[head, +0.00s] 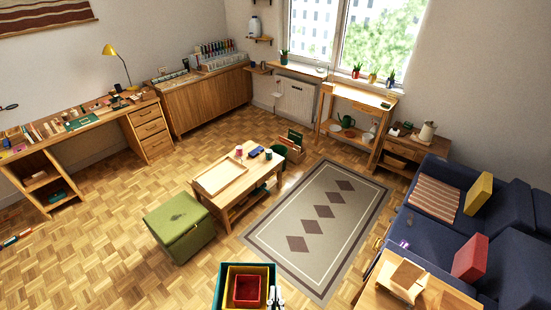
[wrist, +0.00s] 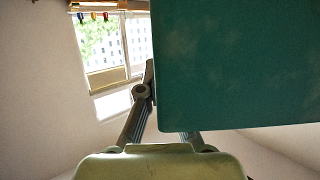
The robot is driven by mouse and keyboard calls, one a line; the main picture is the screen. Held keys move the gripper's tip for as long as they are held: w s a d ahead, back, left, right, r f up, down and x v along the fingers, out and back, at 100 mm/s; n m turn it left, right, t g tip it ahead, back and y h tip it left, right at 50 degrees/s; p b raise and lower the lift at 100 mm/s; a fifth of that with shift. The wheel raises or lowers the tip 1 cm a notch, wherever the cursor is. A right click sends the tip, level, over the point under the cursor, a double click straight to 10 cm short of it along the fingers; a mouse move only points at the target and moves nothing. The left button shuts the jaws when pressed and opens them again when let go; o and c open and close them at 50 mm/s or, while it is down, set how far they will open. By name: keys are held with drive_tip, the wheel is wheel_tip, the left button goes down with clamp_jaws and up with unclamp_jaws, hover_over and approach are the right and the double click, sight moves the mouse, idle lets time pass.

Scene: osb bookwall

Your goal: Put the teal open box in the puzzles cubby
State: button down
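The teal open box (head: 221,285) is at the bottom middle of the head view, open side up, its lower part cut off by the frame. A yellow-edged box and a red box (head: 247,289) show nested within its outline. My gripper (head: 276,297) is at the box's right side. In the wrist view a large flat teal wall of the box (wrist: 240,65) fills the upper right. My gripper's fingers (wrist: 165,110) reach to this wall, one on either side, and appear closed on it. The right fingertip is hidden behind the wall. No puzzles label is legible.
A desk (head: 85,122) with open shelves is at the left. A low table with a tray (head: 218,176) and a green pouf (head: 180,226) stand mid-room. A wooden table (head: 440,296) and blue sofa (head: 515,251) are at right. The patterned rug (head: 325,260) is clear.

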drive_tip(key=r+p, duration=0.2)
drive_tip(key=shift+s+r, duration=0.2)
drive_tip(key=shift+r, duration=0.2)
drive_tip(key=shift+f, duration=0.1)
drive_tip(key=f, duration=0.2)
drive_tip(key=s+f, duration=0.1)
drive_tip(key=f, duration=0.1)
drive_tip(key=shift+s+f, duration=0.15)
drive_tip(key=shift+f, duration=0.15)
drive_tip(key=shift+r, duration=0.1)
